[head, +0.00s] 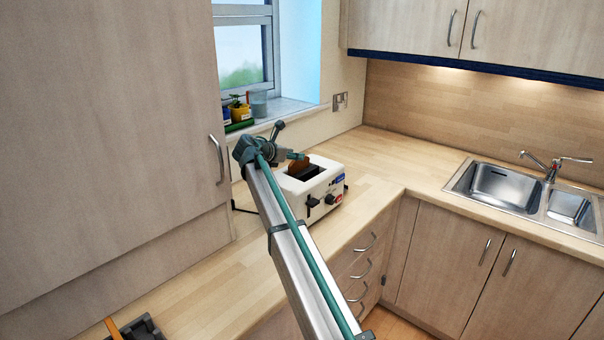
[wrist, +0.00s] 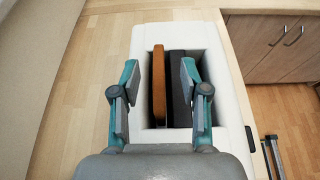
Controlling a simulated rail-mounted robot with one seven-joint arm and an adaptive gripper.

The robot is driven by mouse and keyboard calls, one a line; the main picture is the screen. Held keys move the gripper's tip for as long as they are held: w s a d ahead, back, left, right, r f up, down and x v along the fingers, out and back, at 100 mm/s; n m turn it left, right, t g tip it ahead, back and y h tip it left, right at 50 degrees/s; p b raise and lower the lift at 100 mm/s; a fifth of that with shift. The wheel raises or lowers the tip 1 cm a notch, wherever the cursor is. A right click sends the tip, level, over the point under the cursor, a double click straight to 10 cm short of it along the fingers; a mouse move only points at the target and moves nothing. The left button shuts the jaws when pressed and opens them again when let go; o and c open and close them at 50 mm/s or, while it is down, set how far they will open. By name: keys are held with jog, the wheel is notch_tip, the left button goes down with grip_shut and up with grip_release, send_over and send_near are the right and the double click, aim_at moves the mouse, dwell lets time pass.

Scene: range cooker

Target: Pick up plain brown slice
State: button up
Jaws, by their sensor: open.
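The plain brown slice (wrist: 159,85) stands upright in the slot opening of a white toaster (wrist: 222,80), beside a dark grey slab (wrist: 180,90) in the same opening. In the head view the brown slice (head: 298,166) pokes out of the toaster (head: 325,180). My gripper (wrist: 164,80) is open over the toaster. In the head view my gripper (head: 290,142) is above the toaster's back left; my arm hides part of the toaster.
The wooden worktop (head: 385,165) is clear around the toaster's right side. A sink (head: 500,187) with a tap lies at the right. The window sill with small pots (head: 240,112) is behind. A tall cabinet (head: 110,120) stands close on the left.

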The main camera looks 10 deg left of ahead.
aim_at(299, 171)
jog(key=shift+x, duration=0.85)
jog(key=shift+p+x, duration=1.35)
jog(key=shift+x, duration=1.45)
jog(key=shift+a+f, duration=0.1)
jog(key=shift+f, duration=0.1)
grip_shut()
